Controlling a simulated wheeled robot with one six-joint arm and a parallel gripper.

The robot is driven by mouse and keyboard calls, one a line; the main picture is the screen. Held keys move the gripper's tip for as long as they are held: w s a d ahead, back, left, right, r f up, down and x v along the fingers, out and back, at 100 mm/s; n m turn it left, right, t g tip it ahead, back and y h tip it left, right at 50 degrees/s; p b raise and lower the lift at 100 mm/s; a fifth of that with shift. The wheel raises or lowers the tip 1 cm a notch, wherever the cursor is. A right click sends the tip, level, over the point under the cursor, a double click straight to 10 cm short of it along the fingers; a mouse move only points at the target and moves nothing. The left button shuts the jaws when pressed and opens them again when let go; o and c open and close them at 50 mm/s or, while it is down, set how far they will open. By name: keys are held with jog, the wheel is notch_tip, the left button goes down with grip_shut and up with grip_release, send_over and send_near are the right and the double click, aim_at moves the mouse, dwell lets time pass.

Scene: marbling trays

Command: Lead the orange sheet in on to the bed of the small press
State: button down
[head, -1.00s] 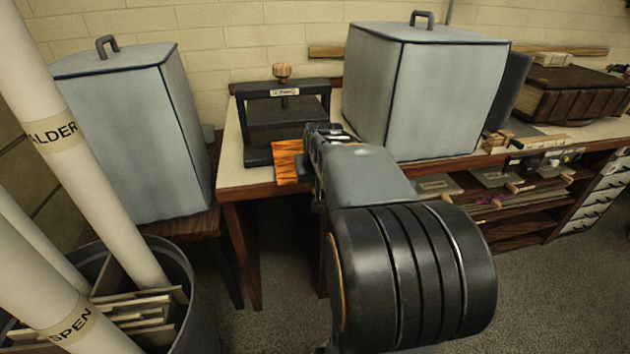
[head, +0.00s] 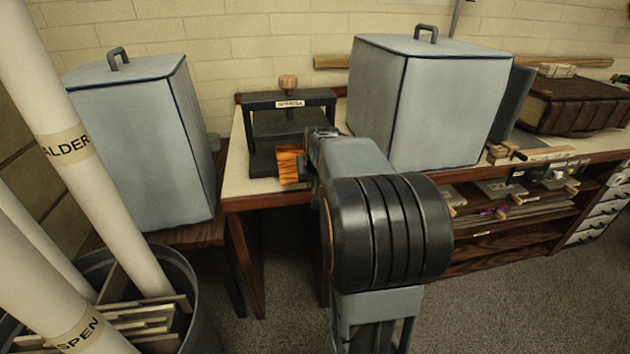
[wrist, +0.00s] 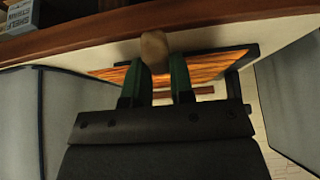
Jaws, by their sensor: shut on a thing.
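The small press (head: 290,102) stands on the bench, a dark frame with a wooden knob on top. The orange sheet (head: 290,163), with dark grain, is at its front opening, left of my gripper (head: 308,168). My arm hides the press's lower right, and I cannot tell whether the sheet touches the bed.
Tall grey covered boxes stand left (head: 145,140) and right (head: 430,105) of the press. The right box is close to my arm. A bin (head: 185,300) with long rolls is at the lower left. Bench top (head: 236,170) shows clear left of the press.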

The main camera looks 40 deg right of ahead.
jog(key=shift+w+d+f+p, duration=0.1)
jog(key=shift+w+d+p, duration=0.55)
jog(key=shift+w, duration=0.75)
jog(key=shift+w+d+r+p, duration=0.1)
jog(key=shift+w+d+p, duration=0.55)
jog(key=shift+w, duration=0.75)
jog(key=shift+w+d+f+p, duration=0.1)
jog(key=shift+w+d+p, duration=0.55)
jog(key=shift+w, duration=0.75)
jog(key=shift+w+d+f, duration=0.25)
jog(key=shift+w+f, duration=0.15)
jog(key=shift+w, duration=0.1)
jog(key=shift+w+d+f, duration=0.25)
jog(key=shift+w+f, duration=0.1)
jog(key=shift+w, duration=0.1)
jog(key=shift+f, duration=0.3)
jog(key=c, duration=0.9)
grip_release()
